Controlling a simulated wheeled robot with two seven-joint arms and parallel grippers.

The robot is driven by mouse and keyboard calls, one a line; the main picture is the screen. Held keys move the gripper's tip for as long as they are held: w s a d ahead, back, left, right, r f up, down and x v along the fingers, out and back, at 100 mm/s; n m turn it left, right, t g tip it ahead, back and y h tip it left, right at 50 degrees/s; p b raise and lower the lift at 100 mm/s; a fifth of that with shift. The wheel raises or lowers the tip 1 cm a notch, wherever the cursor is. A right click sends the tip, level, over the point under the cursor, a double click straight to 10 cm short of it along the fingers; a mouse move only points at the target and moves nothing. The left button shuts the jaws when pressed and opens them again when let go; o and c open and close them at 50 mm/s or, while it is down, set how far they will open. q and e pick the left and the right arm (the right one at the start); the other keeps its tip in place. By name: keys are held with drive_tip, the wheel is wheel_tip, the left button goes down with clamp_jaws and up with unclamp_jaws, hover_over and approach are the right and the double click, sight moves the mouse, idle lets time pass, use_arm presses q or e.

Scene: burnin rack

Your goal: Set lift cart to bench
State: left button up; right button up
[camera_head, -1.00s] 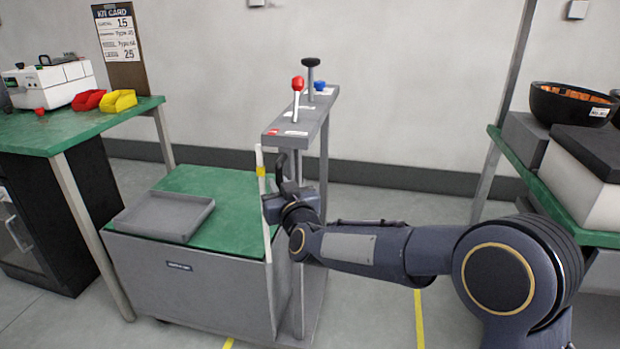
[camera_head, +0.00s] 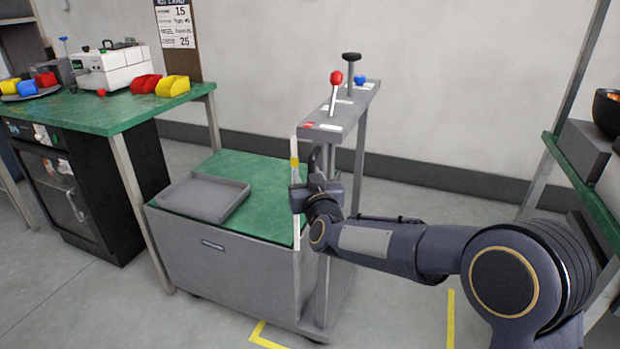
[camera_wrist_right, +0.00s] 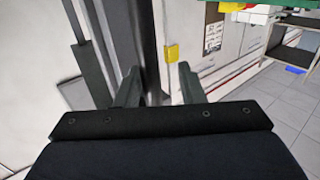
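The lift cart (camera_head: 225,263) is a grey box with a green top, standing just right of the green bench (camera_head: 110,111). Its top is lower than the bench top. A grey tray (camera_head: 222,205) lies on the cart top. A control post at its right side carries a red-knobbed lever (camera_head: 336,78), a black knob (camera_head: 351,57) and a blue knob (camera_head: 361,79). My right gripper (camera_head: 304,192) is beside a white upright strip with a yellow marker (camera_head: 294,161) and a dark handle. In the right wrist view its fingers (camera_wrist_right: 158,85) stand apart, with nothing clearly between them. My left gripper is not seen.
A shelf with a dark bowl (camera_head: 606,110) is at right. Yellow tape (camera_head: 258,333) marks the floor.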

drive_tip(key=shift+d, duration=0.1)
drive_tip(key=shift+s+d, duration=0.1)
drive_tip(key=v, duration=0.7)
drive_tip(key=shift+s+p, duration=0.25)
drive_tip(key=shift+p, duration=0.05)
